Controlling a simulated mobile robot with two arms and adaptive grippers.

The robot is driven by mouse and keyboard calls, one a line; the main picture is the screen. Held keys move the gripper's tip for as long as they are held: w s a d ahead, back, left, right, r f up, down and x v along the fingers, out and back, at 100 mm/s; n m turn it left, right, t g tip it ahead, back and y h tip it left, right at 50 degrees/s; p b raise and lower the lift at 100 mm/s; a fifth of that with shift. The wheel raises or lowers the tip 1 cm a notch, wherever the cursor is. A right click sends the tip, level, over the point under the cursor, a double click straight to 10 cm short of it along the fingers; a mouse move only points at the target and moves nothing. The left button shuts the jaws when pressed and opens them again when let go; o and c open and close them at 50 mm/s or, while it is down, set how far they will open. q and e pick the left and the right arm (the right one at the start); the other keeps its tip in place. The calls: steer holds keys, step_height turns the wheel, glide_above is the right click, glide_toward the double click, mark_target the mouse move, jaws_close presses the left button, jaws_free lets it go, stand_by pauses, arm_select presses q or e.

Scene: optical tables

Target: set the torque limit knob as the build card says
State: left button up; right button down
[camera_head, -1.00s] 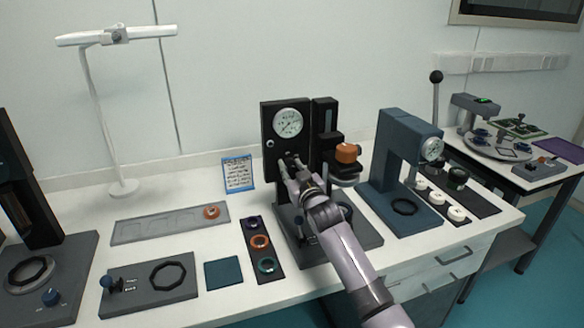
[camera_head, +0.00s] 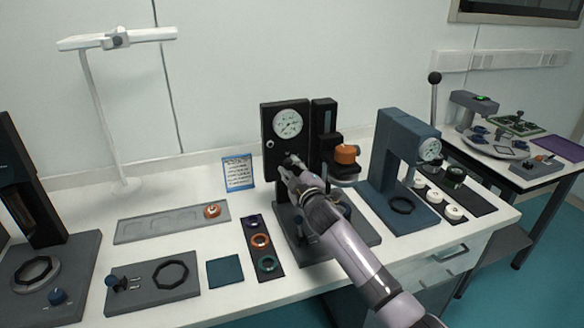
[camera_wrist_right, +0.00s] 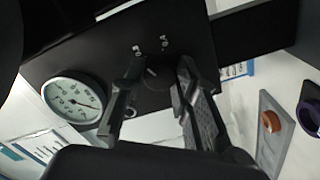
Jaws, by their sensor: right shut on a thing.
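The black press (camera_head: 272,185) stands at the middle of the bench, with a round white dial (camera_head: 288,123) high on its panel. My right gripper (camera_head: 291,160) is at the panel below the dial. In the right wrist view its fingers (camera_wrist_right: 155,78) are shut on a dark knob (camera_wrist_right: 153,72), which they partly cover. The dial (camera_wrist_right: 76,99) also shows there. The build card (camera_head: 238,173), blue-edged, stands left of the press; its writing is too small to read. My left gripper is not in view.
An orange-topped part (camera_head: 345,153) sits at the right of the press. A blue-grey press (camera_head: 385,180) stands further right. A strip with several rings (camera_head: 251,225) and a grey tray (camera_head: 150,228) lie to the left.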

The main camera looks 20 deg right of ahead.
steer(key=shift+n, duration=0.4)
steer(key=c, duration=1.2)
jaws_free()
steer(key=shift+c, duration=0.2)
steer(key=s, duration=1.2)
steer(key=shift+d, duration=0.2)
